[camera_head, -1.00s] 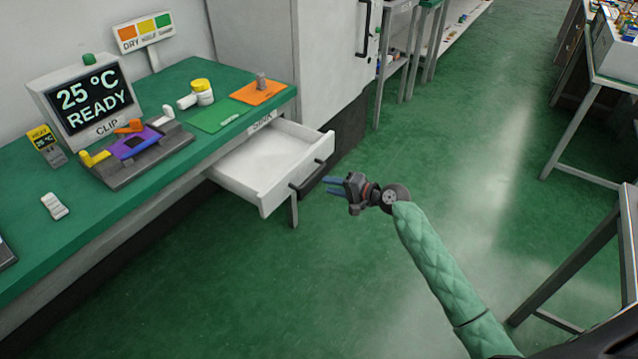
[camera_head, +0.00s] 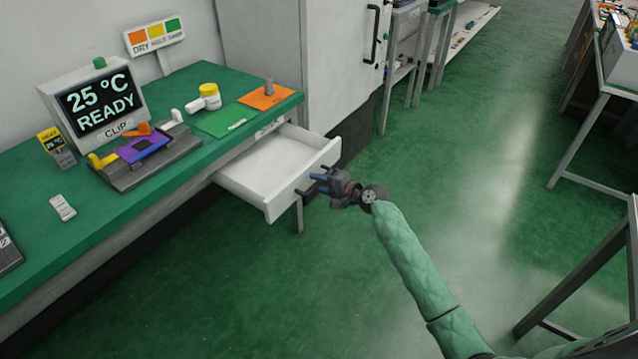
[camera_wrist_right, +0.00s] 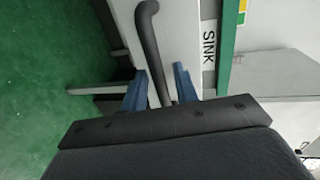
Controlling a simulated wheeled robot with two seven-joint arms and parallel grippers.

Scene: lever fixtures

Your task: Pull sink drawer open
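The white sink drawer (camera_head: 262,183) stands pulled out from under the green-topped bench, its inside showing and empty. Its dark bar handle (camera_head: 309,193) is on the front face. My right gripper (camera_head: 318,184) is at the handle, at the drawer's front. In the right wrist view, the handle (camera_wrist_right: 150,45) passes between the two blue fingers (camera_wrist_right: 158,85), with gaps visible beside it, so the gripper looks open around it. The SINK label (camera_wrist_right: 209,45) shows beside the drawer front. My left gripper is not in view.
The bench top (camera_head: 150,190) carries a display box (camera_head: 100,100), a clip fixture (camera_head: 145,155), a yellow-lidded jar (camera_head: 210,97) and green and orange mats (camera_head: 265,98). A white cabinet (camera_head: 340,60) stands behind the drawer. The green floor (camera_head: 420,190) before it is clear.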

